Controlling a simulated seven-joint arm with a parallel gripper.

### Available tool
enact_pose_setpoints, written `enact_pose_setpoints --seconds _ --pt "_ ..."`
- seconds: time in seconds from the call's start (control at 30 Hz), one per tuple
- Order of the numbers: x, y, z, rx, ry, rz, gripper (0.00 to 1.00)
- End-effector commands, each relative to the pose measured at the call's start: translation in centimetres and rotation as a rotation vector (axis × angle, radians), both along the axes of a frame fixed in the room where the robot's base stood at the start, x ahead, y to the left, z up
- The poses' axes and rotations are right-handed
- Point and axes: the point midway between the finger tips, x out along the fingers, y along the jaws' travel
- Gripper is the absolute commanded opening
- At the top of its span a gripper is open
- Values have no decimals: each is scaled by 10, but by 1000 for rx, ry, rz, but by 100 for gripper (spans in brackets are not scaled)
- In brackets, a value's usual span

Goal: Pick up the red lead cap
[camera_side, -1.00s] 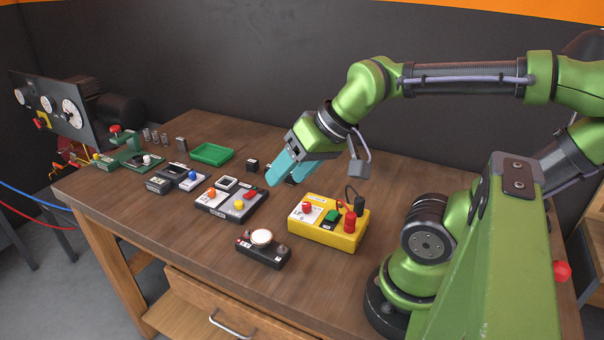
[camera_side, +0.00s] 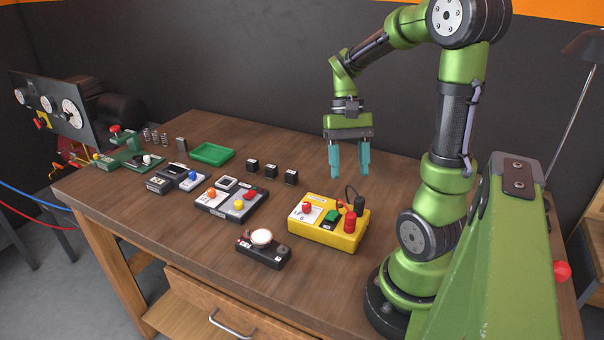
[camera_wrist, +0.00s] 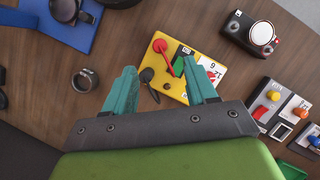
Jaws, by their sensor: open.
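The red lead cap (camera_side: 350,222) stands upright on the right part of the yellow box (camera_side: 325,236), with a short red lead running from it. In the wrist view the cap (camera_wrist: 159,45) shows beyond the fingers, on the yellow box (camera_wrist: 188,40), with the red lead trailing toward me. A black lead cap (camera_side: 359,205) stands behind it on the same box. My gripper (camera_side: 349,173) is open and empty, with teal fingers pointing down, above and behind the box. In the wrist view my gripper (camera_wrist: 160,67) has its fingers spread, with part of the box between them.
The yellow box also bears a red button (camera_side: 307,207) and a green block (camera_side: 332,215). A black box with a white button (camera_side: 262,237) lies in front. Several small black blocks (camera_side: 272,170), a button panel (camera_side: 232,203) and a green tray (camera_side: 211,153) lie to the left.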

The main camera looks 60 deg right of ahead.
Motion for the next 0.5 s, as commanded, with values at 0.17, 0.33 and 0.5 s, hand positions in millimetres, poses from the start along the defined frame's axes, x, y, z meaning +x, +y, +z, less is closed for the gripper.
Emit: enact_pose_setpoints --seconds 0.17,0.33,0.5 --pt "-10 13 -37 4 3 -1 57" --pt "-15 21 -60 3 1 -1 57" --pt "-17 23 -70 1 1 -1 57"
